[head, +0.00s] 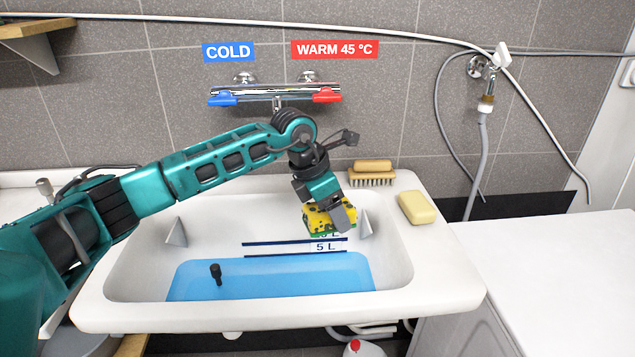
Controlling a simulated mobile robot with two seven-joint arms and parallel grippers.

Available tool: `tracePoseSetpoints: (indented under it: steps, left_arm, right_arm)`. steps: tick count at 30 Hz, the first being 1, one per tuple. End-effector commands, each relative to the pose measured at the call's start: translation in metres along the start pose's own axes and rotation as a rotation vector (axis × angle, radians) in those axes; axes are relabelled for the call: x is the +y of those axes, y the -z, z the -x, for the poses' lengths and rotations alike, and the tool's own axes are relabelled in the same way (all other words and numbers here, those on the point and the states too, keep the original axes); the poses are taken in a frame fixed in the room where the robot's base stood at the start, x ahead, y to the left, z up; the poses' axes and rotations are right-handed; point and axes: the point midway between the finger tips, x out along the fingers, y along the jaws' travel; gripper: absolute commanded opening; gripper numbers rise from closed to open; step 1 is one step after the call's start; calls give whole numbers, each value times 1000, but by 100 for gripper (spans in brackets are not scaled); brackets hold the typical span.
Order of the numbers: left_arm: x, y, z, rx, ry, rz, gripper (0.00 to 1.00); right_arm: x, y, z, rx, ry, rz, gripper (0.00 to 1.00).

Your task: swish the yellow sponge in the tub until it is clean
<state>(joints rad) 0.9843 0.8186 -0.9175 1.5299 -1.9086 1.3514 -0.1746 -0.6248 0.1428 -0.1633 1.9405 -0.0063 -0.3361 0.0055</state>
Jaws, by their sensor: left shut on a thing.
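My left gripper (330,214) reaches in from the left over the white tub (458,292) and points down. It is shut on the yellow sponge (318,216), which has a green underside and dark spots on its yellow part. The sponge is above the blue water (270,283) in the tub, apart from it. Part of the sponge is hidden behind the fingers. The water lies below the "5 L" mark (327,247) on the back wall. My right gripper is not in view.
A brush (371,178) and a pale yellow soap bar (416,207) lie on the tub's back right rim. A small black object (216,270) shows at the water. A mixer tap (274,94) with blue and red handles is on the wall. A white surface (560,270) stands at right.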

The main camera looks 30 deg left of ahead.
Motion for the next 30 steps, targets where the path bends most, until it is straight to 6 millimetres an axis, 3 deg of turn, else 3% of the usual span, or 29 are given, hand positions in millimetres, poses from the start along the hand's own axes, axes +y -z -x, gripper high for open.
tracePoseSetpoints:
  steps: [16, 22, 30]
  left_arm:
    - [66, -2, 8, 3, -411, 993, 43]
    - [78, 0, 10, 4, -479, 1159, 43]
    - [79, 1, 10, 4, -489, 1184, 43]
  right_arm:
    - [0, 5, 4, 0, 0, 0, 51]
    - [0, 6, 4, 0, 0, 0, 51]
    - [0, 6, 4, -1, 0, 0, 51]
